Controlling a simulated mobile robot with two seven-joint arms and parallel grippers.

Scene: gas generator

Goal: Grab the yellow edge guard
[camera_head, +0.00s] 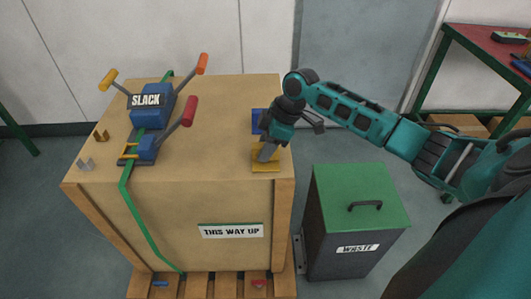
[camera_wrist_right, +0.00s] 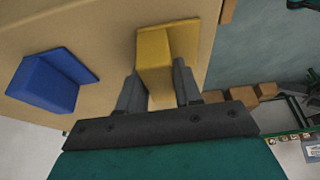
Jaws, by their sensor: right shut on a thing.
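The yellow edge guard (camera_head: 265,166) is an L-shaped piece on the top of the wooden crate (camera_head: 225,100), near its front right corner. My right gripper (camera_head: 265,152) reaches down onto it from above. In the right wrist view the yellow edge guard (camera_wrist_right: 166,50) has its upright part between the two fingers of the right gripper (camera_wrist_right: 158,82), which are shut on it. Its flat part appears to rest on the crate top. My left gripper is not in view.
A blue edge guard (camera_head: 257,121) stands just behind the yellow one. A blue tensioning tool (camera_head: 150,105) marked SLACK sits at the left on a green strap (camera_head: 131,205). A waste bin (camera_head: 355,215) with a green lid stands right of the crate. A red-topped bench (camera_head: 480,45) is at upper right.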

